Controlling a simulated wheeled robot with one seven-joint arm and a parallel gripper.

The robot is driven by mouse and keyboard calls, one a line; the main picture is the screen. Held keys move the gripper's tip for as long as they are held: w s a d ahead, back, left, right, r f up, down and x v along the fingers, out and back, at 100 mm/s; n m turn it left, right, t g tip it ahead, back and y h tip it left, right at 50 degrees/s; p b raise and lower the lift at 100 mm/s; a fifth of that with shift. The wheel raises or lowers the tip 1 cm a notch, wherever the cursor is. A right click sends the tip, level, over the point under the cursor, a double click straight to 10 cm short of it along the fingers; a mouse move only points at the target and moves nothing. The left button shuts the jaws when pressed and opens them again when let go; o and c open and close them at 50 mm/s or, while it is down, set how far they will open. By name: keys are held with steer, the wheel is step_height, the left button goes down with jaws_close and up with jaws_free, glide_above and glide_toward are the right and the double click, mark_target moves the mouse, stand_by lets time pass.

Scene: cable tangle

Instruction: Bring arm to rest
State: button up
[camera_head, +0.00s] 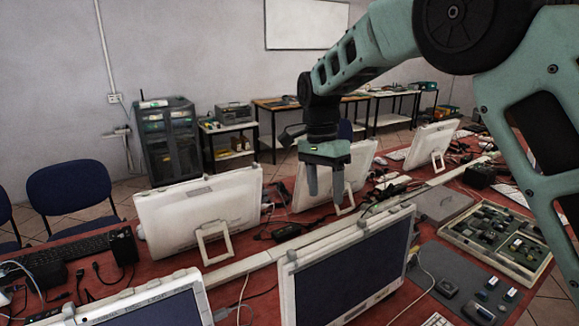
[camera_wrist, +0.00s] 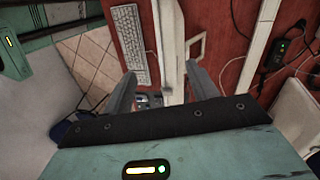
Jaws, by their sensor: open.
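My green arm reaches in from the upper right in the head view and bends down at the wrist. My gripper (camera_head: 325,185) hangs fingers-down above the red table (camera_head: 240,303), in front of a white monitor (camera_head: 362,160). The gripper is open, with nothing between its two grey fingers. In the wrist view, the spread fingers of my gripper (camera_wrist: 163,88) show over the white edge of a monitor (camera_wrist: 171,40). I cannot tell from the head view exactly how far the fingertips are from that monitor.
Several monitors stand on the table, including a near one (camera_head: 345,275) and a white-backed one (camera_head: 200,212). Cables and a black adapter (camera_head: 286,232) lie between them. A parts tray (camera_head: 497,240) lies at the right. A blue chair (camera_head: 70,187) stands at the left.

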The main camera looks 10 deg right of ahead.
steer(key=s+a+f+n+b, duration=0.1)
steer(key=s+a+n, duration=0.15)
steer(key=s, duration=0.35)
steer(key=s+a+f+n+y, duration=0.1)
steer(key=s+n, duration=0.3)
steer(key=s, duration=0.1)
steer(key=s+a+f+n+b, duration=0.1)
steer(key=s+a+n, duration=0.1)
steer(key=s+n, duration=0.3)
steer(key=s+d+f+n+t+b, duration=0.1)
steer(key=s+n, duration=0.3)
steer(key=s, duration=0.4)
steer(key=s+d+f+n+t, duration=0.1)
steer(key=s+f+n, duration=0.2)
steer(key=s, duration=0.6)
steer(key=shift+d+f+n+b, duration=0.25)
steer(key=shift+f+n+b, duration=0.15)
steer(key=shift+n, duration=0.35)
